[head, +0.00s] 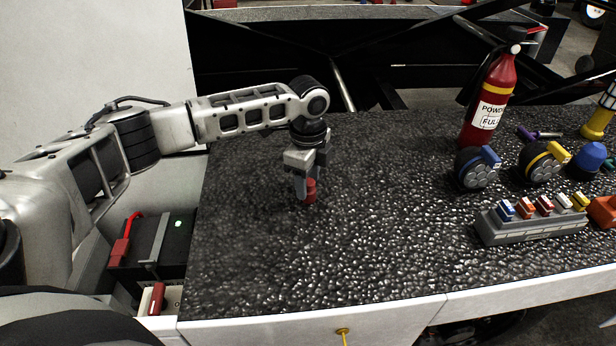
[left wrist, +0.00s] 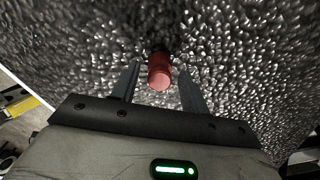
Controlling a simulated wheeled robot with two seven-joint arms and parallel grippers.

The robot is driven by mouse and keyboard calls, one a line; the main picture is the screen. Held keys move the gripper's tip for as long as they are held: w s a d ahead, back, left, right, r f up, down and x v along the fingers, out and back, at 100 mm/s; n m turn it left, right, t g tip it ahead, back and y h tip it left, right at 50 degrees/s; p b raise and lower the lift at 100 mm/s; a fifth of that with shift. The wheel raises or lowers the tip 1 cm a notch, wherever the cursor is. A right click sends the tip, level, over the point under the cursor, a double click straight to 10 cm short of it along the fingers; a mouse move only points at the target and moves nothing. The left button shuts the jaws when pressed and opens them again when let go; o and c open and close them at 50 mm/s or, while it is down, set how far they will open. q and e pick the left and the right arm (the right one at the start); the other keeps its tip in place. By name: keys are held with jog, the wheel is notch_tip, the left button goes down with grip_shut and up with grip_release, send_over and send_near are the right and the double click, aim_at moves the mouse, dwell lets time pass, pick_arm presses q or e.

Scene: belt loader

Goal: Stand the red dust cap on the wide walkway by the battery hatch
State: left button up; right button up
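The red dust cap (head: 310,191) is a small red cylinder. It looks upright on the dark, bumpy walkway (head: 300,270), to the right of the battery hatch. My left gripper (head: 305,188) points down over it. In the left wrist view, the cap (left wrist: 159,73) lies between the two fingertips, with a visible gap on each side, so the left gripper (left wrist: 160,84) is open around it. The battery hatch opening at the lower left shows a black battery (head: 172,252) with a red connector (head: 121,247). My right gripper is not in view.
A red fire extinguisher (head: 492,100) stands at the back right. Near it are round blue and yellow reels (head: 476,168) and a grey rack (head: 530,226) with coloured pieces. A white panel (head: 400,325) edges the walkway's front. The walkway's middle is clear.

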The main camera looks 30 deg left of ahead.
aim_at(308, 182)
pick_arm(q)
jog(key=shift+r, duration=0.1)
notch_tip(308, 182, up, 12)
dwell(0.6)
dwell(0.4)
